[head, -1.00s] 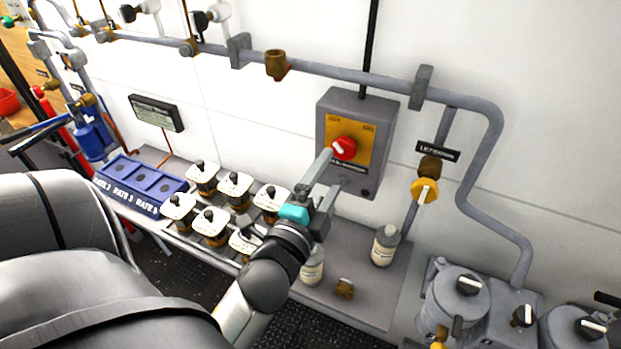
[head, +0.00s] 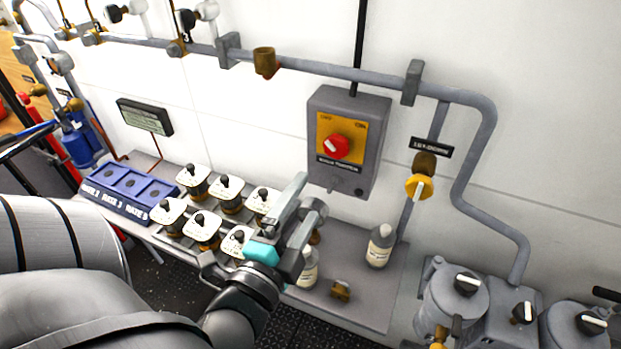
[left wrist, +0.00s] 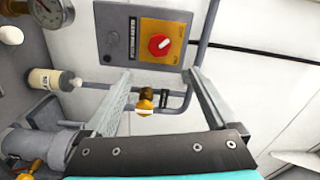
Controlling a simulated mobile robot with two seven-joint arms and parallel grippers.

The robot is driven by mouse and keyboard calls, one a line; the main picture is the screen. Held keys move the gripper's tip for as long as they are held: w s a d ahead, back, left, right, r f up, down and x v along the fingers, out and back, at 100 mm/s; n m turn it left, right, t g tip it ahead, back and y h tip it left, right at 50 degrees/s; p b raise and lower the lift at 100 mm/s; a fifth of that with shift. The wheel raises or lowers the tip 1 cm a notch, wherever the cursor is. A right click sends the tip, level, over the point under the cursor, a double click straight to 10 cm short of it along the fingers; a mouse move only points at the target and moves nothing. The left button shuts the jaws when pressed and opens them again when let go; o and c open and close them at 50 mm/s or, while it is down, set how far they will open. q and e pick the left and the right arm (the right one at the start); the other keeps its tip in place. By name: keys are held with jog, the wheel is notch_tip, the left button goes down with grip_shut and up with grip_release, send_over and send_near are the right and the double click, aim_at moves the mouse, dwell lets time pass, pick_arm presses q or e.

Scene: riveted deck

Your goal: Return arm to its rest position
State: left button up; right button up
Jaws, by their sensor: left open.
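My left gripper (head: 308,194) is in the middle of the head view, in front of the shelf and below left of the grey switch box. Its teal part faces up and its two fingers point up toward the wall. In the left wrist view the fingers (left wrist: 158,74) stand wide apart with nothing between them. The grey switch box (head: 371,187) on the wall has a yellow plate and a red knob (head: 335,146). The box also shows beyond the fingertips in the left wrist view (left wrist: 115,62), apart from them. My right gripper is not in view.
A shelf (head: 377,295) carries white-topped jars (head: 230,189), blue blocks (head: 128,187) and white bottles (head: 379,246) close to the gripper. A grey pipe (head: 330,70) runs along the wall, with a yellow valve (head: 419,187) on a branch. Grey canisters (head: 452,298) stand at lower right.

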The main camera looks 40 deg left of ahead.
pick_arm(q)
notch_tip(320, 180, down, 11)
jog(key=s+d+n+g+h, duration=0.1)
jog(key=n+g, duration=0.6)
jog(key=n, duration=0.1)
jog(key=s+d+f+n+g+h, duration=0.3)
jog(key=s+d+f+g+h, duration=0.1)
jog(key=s+d+f+g, duration=0.3)
jog(key=s+f+g+b, duration=0.2)
jog(key=f+b, duration=0.7)
jog(key=f, duration=2.1)
jog(key=s+a+f+b, duration=0.1)
jog(key=s+f+b, duration=0.3)
jog(key=s+f, duration=0.4)
jog(key=s+a+f+b, duration=0.2)
jog(key=s+f, duration=0.6)
jog(key=f, duration=0.5)
jog(key=shift+s+a+f+m+y+b, duration=0.15)
jog(key=shift+s+f+m+y+b, duration=0.15)
jog(key=shift+b, duration=0.6)
